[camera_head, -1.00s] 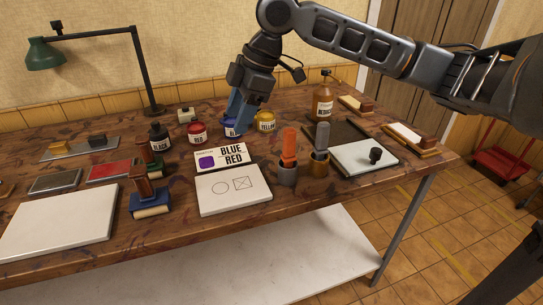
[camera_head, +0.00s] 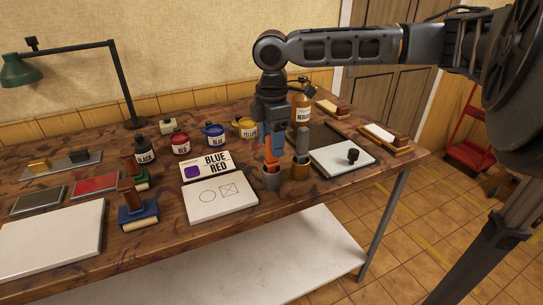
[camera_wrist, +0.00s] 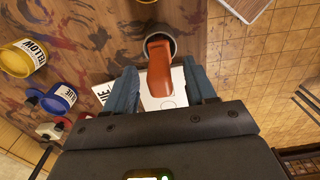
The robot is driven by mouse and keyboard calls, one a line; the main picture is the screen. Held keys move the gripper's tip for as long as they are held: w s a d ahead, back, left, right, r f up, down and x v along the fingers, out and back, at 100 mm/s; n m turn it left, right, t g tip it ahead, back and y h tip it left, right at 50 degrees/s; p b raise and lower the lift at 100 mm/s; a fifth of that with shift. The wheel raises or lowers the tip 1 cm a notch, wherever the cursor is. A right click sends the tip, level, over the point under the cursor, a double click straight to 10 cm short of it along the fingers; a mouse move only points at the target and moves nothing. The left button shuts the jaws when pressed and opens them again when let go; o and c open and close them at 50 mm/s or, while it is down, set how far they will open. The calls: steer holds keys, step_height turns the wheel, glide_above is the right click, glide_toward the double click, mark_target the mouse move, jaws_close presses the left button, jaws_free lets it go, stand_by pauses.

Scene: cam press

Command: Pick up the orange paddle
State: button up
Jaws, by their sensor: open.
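The orange paddle (camera_head: 268,161) stands upright in a grey cup (camera_head: 271,180) near the front of the wooden table. In the wrist view the orange paddle (camera_wrist: 159,68) shows between my two blue fingers, with the dark cup rim (camera_wrist: 172,42) beyond it. My gripper (camera_head: 274,143) is open, pointing down over the paddle, with its fingers around the paddle's upper part. In the wrist view my gripper (camera_wrist: 160,88) has a gap on both sides of the paddle.
A white card (camera_head: 220,203) with drawn shapes lies to the left. Ink jars, including the blue one (camera_head: 213,135), stand behind.

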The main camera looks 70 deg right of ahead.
steer(key=shift+f, duration=0.55)
jaws_close()
